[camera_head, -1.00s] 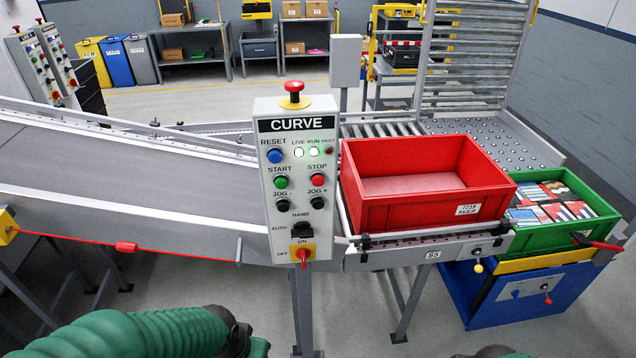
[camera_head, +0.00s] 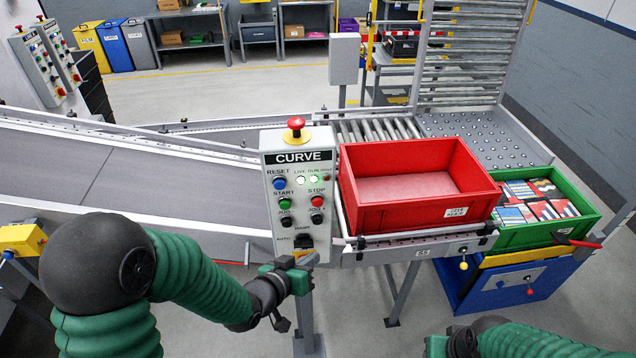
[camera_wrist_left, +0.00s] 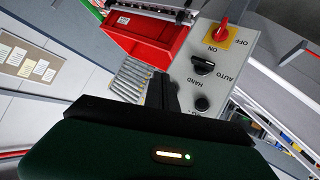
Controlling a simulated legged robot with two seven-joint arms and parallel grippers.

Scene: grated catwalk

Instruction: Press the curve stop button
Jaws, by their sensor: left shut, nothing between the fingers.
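The grey CURVE control panel (camera_head: 268,225) stands on a post in the middle of the head view. Its red stop button (camera_head: 317,201) is in the right column, right of the green start button (camera_head: 285,204). A red emergency mushroom button (camera_head: 295,124) sits on top. My left gripper (camera_head: 309,261) is shut and empty in front of the panel's lower edge, below the stop button, partly covering the on/off switch. In the left wrist view the shut fingers (camera_wrist_left: 161,92) appear beside the panel (camera_wrist_left: 228,60); the stop button is not visible there. My right gripper (camera_head: 437,346) shows only partly at the bottom edge.
A red tote (camera_head: 400,212) sits on the conveyor just right of the panel. A green crate (camera_head: 540,232) stands further right. The sloping belt (camera_head: 110,175) runs left behind the panel. A yellow box (camera_head: 20,240) is at the left edge.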

